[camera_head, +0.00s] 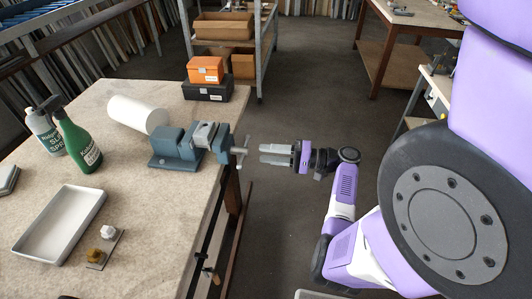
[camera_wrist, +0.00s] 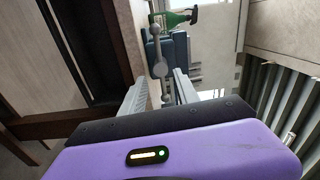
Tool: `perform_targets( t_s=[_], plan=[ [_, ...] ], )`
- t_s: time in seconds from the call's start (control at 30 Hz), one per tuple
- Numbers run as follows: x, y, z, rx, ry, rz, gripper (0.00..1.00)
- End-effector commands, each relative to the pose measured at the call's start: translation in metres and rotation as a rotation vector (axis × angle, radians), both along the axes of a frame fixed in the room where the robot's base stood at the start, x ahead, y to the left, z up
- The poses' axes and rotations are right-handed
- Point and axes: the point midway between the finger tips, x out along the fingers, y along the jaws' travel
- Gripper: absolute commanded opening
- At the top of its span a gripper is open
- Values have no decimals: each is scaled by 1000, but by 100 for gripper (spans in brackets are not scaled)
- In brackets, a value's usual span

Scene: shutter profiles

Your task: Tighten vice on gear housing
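The blue-grey vice (camera_head: 172,150) stands on the bench near its right edge. A grey metal piece, apparently the gear housing (camera_head: 206,132), sits at its jaws; whether it is clamped tight I cannot tell. The vice handle (camera_head: 240,151), a grey crossbar, sticks out past the bench edge. My gripper (camera_head: 262,154) is just right of the handle and points at it, with its two fingers apart and empty. In the wrist view the handle (camera_wrist: 158,68) appears beyond and between the open fingertips (camera_wrist: 160,82), with the vice body (camera_wrist: 180,46) behind it. Contact is not visible.
A white roll (camera_head: 136,114) lies behind the vice. A green spray bottle (camera_head: 78,145) and a grey-white one (camera_head: 44,131) stand left. A white tray (camera_head: 28,257) and a small plate with knobs (camera_head: 112,240) lie in front. Orange (camera_head: 205,69) and black boxes sit at the back.

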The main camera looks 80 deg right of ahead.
Motion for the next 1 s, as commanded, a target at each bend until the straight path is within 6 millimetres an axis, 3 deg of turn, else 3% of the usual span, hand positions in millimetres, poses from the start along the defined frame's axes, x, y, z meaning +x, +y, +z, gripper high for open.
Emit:
perform_targets(
  t_s=[0.03, 0.17, 0.27, 0.4, 0.53, 0.73, 1.0],
  plan=[
    [-3, -3, 0, -1, -1, -9, 25],
    [-13, -21, 17, -41, -4, -40, 0],
    [-17, -38, 45, -175, 32, -39, 0],
    [-22, -55, 86, -592, 137, 24, 0],
    [-24, -58, 109, -974, 220, 128, 0],
    [-17, -49, 116, -1372, 256, 297, 0],
    [-13, -47, 111, -1488, 239, 340, 0]
  ],
)
